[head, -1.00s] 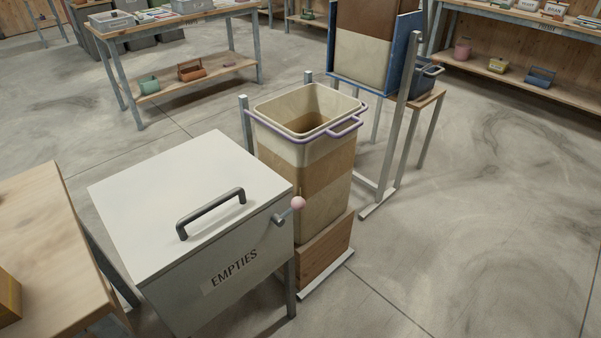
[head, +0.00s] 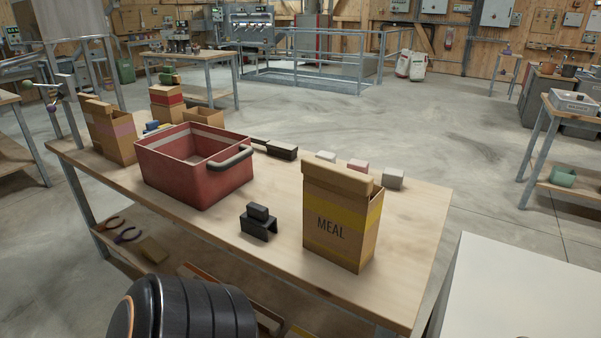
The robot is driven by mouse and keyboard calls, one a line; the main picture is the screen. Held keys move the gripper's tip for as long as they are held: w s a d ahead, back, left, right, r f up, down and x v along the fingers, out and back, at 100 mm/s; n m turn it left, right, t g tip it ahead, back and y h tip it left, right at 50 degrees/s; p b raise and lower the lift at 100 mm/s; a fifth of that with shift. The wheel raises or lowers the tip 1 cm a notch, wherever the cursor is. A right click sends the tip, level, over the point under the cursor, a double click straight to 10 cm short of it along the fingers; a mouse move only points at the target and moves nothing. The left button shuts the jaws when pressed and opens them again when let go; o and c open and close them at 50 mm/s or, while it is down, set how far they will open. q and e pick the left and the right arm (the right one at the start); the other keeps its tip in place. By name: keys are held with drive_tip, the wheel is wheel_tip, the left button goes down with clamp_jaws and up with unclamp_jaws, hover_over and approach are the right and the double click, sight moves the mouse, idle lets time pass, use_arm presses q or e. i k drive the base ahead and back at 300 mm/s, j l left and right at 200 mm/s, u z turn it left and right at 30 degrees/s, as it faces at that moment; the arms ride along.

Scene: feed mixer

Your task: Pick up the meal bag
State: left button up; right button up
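The meal bag (head: 340,222) is a brown, upright bag with a yellow band, the word MEAL on its front and a folded top. It stands near the right end of the wooden table (head: 410,262) in the head view. Nothing is touching it from my side. A black, ribbed part of my own arm shows at the bottom left of the view. Neither of my grippers is in view.
A red crate (head: 175,175) with a grey handle stands left of the bag. A small black block-like object (head: 258,224) sits between them. Several small blocks lie behind the bag. Another brown bag (head: 110,135) stands at the table's left end. A white lid (head: 520,295) is at lower right.

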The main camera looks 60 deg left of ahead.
sight(343, 205)
drive_tip(key=u, duration=1.5)
